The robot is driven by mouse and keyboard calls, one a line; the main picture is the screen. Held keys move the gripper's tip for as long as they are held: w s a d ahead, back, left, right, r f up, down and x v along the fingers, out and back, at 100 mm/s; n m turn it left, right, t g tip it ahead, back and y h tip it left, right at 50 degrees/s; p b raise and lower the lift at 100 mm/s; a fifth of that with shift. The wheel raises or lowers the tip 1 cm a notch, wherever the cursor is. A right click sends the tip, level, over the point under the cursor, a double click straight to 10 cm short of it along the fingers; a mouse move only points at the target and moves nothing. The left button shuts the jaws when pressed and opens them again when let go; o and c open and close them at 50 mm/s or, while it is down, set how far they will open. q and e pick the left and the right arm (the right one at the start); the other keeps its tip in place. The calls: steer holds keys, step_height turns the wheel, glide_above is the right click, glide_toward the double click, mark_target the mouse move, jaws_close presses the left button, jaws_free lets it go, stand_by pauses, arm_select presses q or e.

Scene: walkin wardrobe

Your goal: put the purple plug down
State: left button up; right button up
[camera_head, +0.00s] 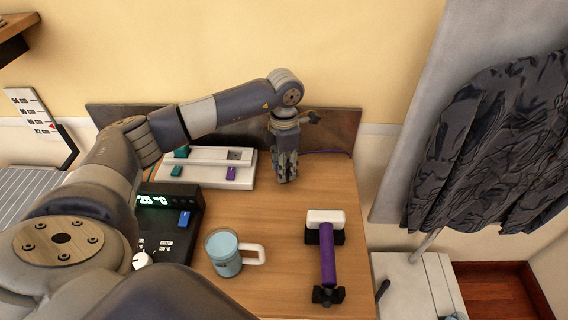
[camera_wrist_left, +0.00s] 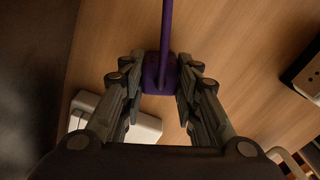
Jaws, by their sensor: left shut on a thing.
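My left gripper (camera_head: 286,180) points down over the back of the wooden table, right of the white power strip (camera_head: 247,184). In the left wrist view, the purple plug (camera_wrist_left: 156,80) sits between the fingers of the left gripper (camera_wrist_left: 158,92), which is shut on it. Its purple cord (camera_wrist_left: 167,25) runs up out of that view. In the head view the plug is hidden by the gripper; a bit of purple cord (camera_head: 338,152) shows at the table's back edge. I cannot tell whether the plug touches the table. My right gripper is not in view.
A teal mug (camera_head: 222,258) and a purple-handled tool (camera_head: 327,266) stand nearer the front. A black control unit (camera_head: 180,240) with a lit display is at left. The wooden tabletop (camera_head: 285,220) is clear between the gripper, mug and tool. Dark clothing (camera_head: 500,150) hangs at right.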

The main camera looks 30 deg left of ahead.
arm_select(q)
steer(key=shift+f, duration=0.2)
steer(key=o, duration=1.1)
steer(key=shift+r, duration=0.1)
steer(key=shift+r, duration=0.5)
step_height(320, 180, up, 11)
steer(key=shift+r+b, duration=0.2)
steer(key=shift+b, duration=0.95)
